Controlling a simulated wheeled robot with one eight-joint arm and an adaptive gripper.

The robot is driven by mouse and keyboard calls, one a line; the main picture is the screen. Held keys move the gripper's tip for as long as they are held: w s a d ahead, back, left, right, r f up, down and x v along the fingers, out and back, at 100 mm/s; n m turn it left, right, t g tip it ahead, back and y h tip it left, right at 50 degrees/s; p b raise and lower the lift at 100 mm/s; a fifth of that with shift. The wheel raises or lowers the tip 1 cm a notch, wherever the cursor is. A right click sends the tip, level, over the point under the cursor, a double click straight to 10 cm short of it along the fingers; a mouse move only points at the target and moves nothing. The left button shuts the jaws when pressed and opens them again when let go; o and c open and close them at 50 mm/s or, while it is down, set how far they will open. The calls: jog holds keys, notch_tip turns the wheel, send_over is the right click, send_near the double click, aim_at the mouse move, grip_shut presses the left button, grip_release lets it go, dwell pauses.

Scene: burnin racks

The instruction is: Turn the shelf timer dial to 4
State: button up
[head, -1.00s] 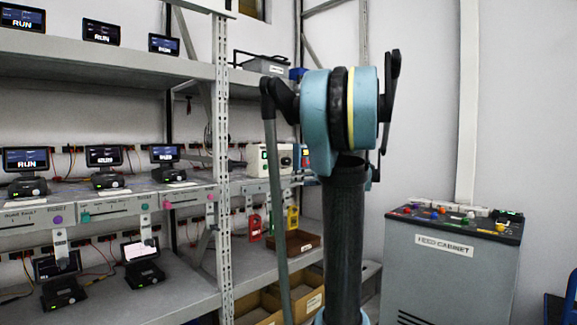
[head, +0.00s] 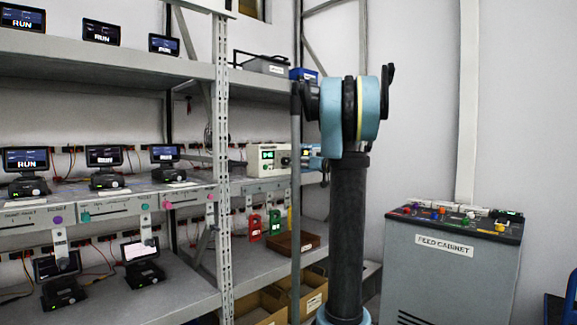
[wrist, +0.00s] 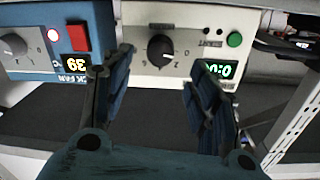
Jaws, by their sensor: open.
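The shelf timer is a white box (head: 268,160) with a lit green display, on the middle shelf in the head view. In the wrist view its white front (wrist: 215,20) fills the upper middle. The black round dial (wrist: 160,50) has a light pointer mark slanting down-right; the digits around it are too small to read surely. A green display (wrist: 222,70) and green button (wrist: 234,39) sit to its right. My gripper (wrist: 155,78) is open, its two fingers in front of the timer on either side below the dial, with nothing between them. Contact with the dial is not visible.
A blue box (wrist: 35,67) with a red switch, knob and yellow display stands close left of the timer in the wrist view. A perforated shelf post (wrist: 295,125) is at right. In the head view a feed cabinet (head: 450,270) stands right of my arm.

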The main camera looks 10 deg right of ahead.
aim_at(289, 161)
jog(key=x, duration=0.7)
jog(key=shift+w+a, duration=0.25)
jog(key=shift+w, duration=0.1)
jog(key=shift+c, duration=0.3)
jog(key=c, duration=1)
